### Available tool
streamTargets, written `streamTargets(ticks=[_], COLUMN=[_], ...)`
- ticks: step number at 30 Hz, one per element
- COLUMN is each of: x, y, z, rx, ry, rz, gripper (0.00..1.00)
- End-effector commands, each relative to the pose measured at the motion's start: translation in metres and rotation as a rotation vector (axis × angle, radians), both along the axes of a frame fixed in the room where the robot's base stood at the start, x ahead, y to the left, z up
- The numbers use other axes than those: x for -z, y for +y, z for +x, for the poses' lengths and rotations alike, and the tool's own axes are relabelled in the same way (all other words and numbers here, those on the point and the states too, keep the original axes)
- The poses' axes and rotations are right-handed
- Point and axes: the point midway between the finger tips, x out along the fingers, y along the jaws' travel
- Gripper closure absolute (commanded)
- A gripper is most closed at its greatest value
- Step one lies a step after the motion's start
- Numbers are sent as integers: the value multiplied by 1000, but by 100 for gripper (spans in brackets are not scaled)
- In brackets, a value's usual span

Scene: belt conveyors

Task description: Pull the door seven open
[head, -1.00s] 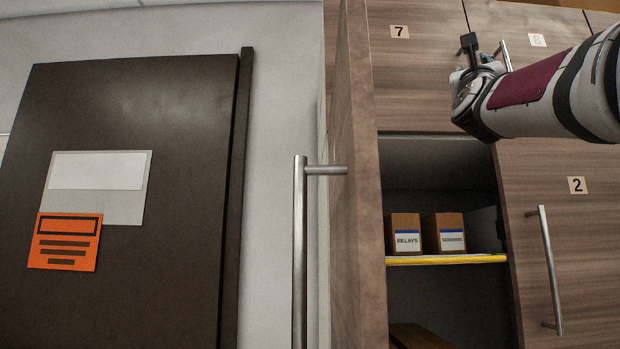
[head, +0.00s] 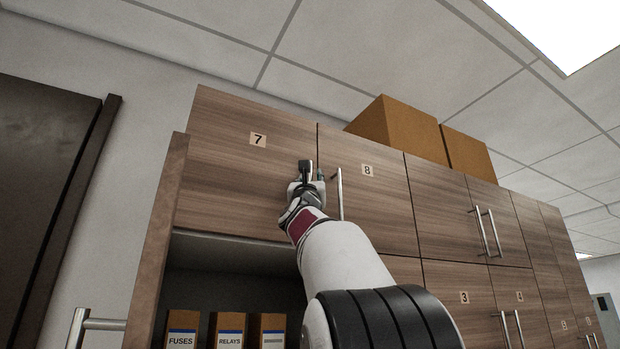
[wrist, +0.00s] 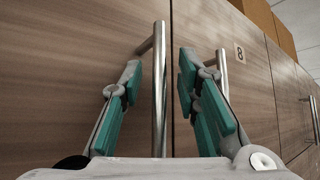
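Door seven (head: 225,150) is a brown wood-grain upper cabinet door with a "7" label, and it looks closed. Its vertical metal bar handle (wrist: 159,90) stands near the door's right edge in the wrist view. My gripper (head: 311,172) is raised in front of that edge. In the wrist view my gripper (wrist: 160,85) is open, with one teal-padded finger on each side of the handle. Gaps show between the pads and the bar. In the head view my gripper mostly hides this handle.
Door eight (head: 375,200) adjoins on the right; its handle (wrist: 222,70) is close beside my right finger. Below door seven, an open door (head: 158,240) stands out edge-on, exposing a shelf with boxes (head: 230,330). Cardboard boxes (head: 400,125) sit on top of the cabinets.

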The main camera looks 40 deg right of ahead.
Motion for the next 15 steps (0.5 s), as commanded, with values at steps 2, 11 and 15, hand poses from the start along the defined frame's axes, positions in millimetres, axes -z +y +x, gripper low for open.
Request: streamTargets(ticks=[2, 11, 15], x=[0, 0, 0], y=[0, 0, 0], z=[0, 0, 0], rx=[0, 0, 0], ry=[0, 0, 0], rz=[0, 0, 0], gripper=[70, 100, 100])
